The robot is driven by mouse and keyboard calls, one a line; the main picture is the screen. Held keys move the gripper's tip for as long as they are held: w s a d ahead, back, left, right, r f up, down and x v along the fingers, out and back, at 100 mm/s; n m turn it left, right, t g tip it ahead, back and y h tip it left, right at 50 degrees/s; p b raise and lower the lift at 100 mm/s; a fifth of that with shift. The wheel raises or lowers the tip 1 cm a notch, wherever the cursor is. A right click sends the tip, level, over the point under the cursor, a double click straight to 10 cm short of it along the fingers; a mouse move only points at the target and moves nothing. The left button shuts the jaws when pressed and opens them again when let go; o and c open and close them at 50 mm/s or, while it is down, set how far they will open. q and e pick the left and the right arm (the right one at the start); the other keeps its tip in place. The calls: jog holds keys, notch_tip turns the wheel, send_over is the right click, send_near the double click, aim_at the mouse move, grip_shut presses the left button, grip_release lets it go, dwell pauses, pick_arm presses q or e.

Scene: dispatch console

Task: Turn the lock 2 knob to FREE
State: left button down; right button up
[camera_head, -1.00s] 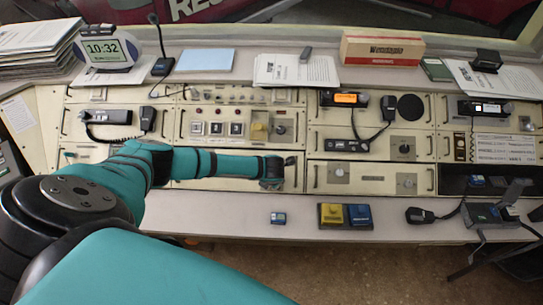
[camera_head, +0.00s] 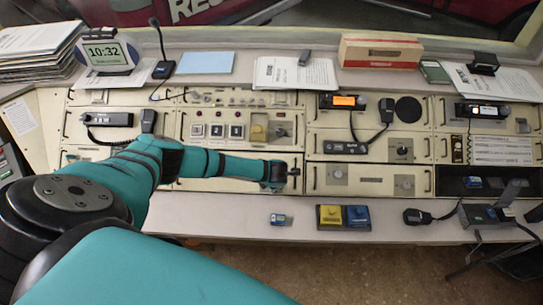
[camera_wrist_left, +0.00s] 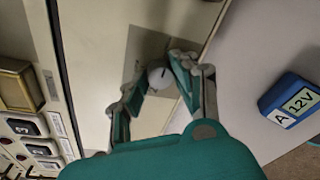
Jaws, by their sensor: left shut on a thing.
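In the head view my left gripper (camera_head: 279,175) is against the lower console panel and hides this knob. Two similar knobs on plates, one left (camera_head: 339,172) and one right (camera_head: 404,182), are on the panel to its right. My right gripper is not in view.
A blue-and-white 12V block (camera_wrist_left: 292,98) lies on the desk ledge, also seen in the head view (camera_head: 281,219). Yellow (camera_head: 330,215) and blue (camera_head: 358,216) pads lie right of it. A yellow square (camera_head: 258,131) and switches are above my gripper. The ledge between is clear.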

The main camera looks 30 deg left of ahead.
pick_arm(q)
jog(key=shift+w+r, duration=0.1)
jog(key=c, duration=1)
grip_release()
jog(key=v, duration=1.2)
